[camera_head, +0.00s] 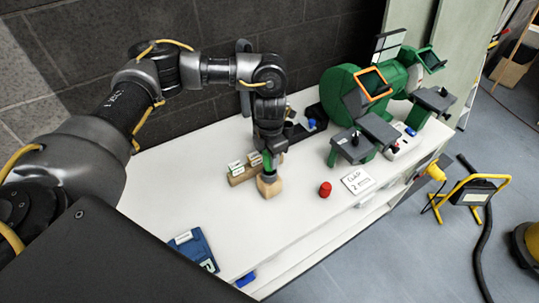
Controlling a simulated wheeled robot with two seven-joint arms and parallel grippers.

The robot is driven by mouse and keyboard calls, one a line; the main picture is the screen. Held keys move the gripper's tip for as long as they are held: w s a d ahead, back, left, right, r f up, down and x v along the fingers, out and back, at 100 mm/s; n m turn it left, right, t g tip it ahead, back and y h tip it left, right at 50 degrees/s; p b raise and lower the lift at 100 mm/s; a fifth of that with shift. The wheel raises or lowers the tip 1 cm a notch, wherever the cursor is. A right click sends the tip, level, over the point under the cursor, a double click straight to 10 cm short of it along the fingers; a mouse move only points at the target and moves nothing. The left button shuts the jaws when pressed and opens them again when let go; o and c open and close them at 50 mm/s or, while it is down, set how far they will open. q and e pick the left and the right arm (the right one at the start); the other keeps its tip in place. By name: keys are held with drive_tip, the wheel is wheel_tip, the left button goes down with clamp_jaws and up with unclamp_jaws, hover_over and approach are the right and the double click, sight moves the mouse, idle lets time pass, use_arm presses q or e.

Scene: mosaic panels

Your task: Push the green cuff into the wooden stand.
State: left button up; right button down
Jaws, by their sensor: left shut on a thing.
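My left gripper (268,166) points down over the white bench and is shut on the green cuff (268,161). Only a narrow strip of green shows between the dark fingers; the rest is hidden. The wooden stand (269,187) is a small light-wood block standing on the bench directly under the gripper. The gripper hides the stand's top, so I cannot tell whether the cuff touches it or how far in it is. My right gripper is not in view.
A wooden rack with small green-and-white pieces (238,174) stands just left of the stand. A red cylinder (325,189) and a white card (357,181) lie to the right. Large green machines (345,93) stand at the bench's back right. The front of the white bench (255,225) is mostly clear.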

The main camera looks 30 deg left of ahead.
use_arm(q)
drive_tip(key=shift+f+b, duration=1.55)
drive_tip(key=shift+f, duration=0.45)
drive_tip(key=o, duration=1.4)
drive_tip(key=shift+c, duration=0.2)
drive_tip(key=shift+r, duration=0.1)
wheel_tip(320, 180, up, 10)
drive_tip(key=shift+b, duration=0.5)
drive_tip(key=shift+r, duration=0.35)
drive_tip(key=shift+a, duration=0.1)
